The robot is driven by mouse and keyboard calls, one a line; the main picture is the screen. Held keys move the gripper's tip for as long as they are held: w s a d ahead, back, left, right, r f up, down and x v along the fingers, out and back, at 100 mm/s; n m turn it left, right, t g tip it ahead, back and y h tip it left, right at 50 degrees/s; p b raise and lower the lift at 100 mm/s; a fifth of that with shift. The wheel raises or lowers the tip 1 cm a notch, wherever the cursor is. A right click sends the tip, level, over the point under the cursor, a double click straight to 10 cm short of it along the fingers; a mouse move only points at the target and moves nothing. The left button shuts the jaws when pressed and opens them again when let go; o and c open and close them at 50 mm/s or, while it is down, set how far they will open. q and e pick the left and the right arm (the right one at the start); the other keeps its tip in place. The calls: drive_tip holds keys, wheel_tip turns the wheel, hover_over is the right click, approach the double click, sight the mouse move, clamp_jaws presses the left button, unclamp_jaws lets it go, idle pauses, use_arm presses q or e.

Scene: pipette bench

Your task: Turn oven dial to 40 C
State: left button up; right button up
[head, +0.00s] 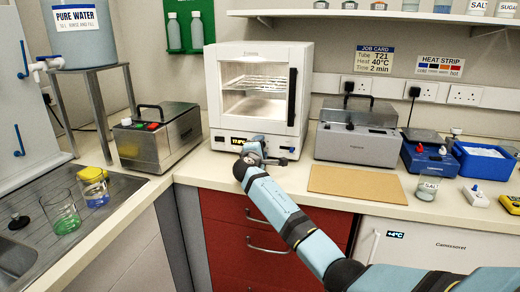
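The white oven (212,90) stands on the bench against the back wall, its glass door closed with a dark handle on the right. A wire shelf shows inside. A small display with yellowish marks (238,141) is on its lower front; I cannot read it. My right arm reaches in from the lower right, and my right gripper (262,153) is at the oven's lower front panel. The gripper covers the panel's right part, so I cannot make out the dial or whether the fingers are open or touching it. My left gripper is not in view.
A metal box with red and green buttons (160,140) stands left of the oven. A grey lidded device (355,144) and a brown board (358,184) are to the right. The job card (374,59) on the wall reads tube T21, heat 40°C, time 2 min.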

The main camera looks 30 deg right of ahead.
drive_tip(key=shift+c, duration=0.4)
drive_tip(key=c, duration=0.8)
drive_tip(key=shift+c, duration=0.2)
drive_tip(key=shift+p, duration=0.4)
